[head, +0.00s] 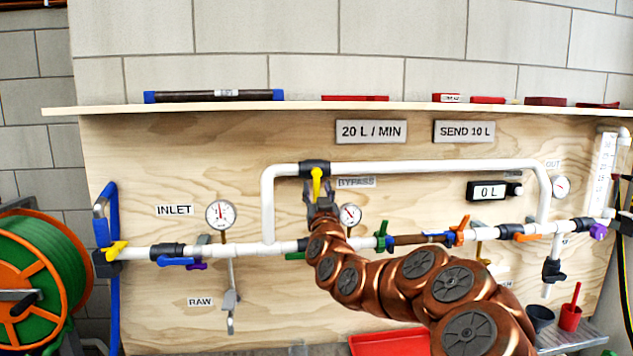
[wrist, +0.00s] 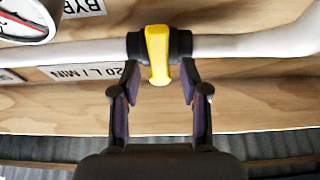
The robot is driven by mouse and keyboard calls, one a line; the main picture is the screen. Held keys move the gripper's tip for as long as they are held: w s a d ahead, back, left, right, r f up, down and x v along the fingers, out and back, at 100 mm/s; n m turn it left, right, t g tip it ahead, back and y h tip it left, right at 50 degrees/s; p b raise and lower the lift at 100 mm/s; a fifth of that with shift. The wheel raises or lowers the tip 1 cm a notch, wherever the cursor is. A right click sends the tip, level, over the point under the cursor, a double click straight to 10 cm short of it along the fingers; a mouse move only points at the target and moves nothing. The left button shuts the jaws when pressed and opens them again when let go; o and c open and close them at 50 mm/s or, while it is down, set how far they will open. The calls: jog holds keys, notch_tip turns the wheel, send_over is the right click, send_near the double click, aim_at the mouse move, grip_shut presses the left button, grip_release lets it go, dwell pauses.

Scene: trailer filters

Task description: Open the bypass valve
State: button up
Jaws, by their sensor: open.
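The bypass valve (head: 308,168) is a black fitting on the upper white pipe loop, just left of the BYPASS label (head: 356,182). Its yellow handle (head: 317,180) points down, crosswise to the pipe. In the wrist view the black valve body (wrist: 181,44) and yellow handle (wrist: 158,57) show at top centre. My gripper (head: 319,193) is just below the valve in the head view. In the wrist view my gripper (wrist: 157,82) is open, with one finger on each side of the handle's free end. A gap shows on both sides of the handle, and I see no contact.
A small gauge (head: 349,214) stands close right of my gripper. The lower white pipe (head: 283,247) runs beneath with several coloured valves. A shelf (head: 230,107) juts out above. A green hose reel (head: 40,265) is at left, a red tray (head: 388,343) at the bottom.

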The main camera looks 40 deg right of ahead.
jog(key=shift+p+x, duration=0.35)
jog(key=shift+x, duration=1.1)
jog(key=shift+r, duration=0.1)
jog(key=shift+c, duration=0.2)
grip_shut()
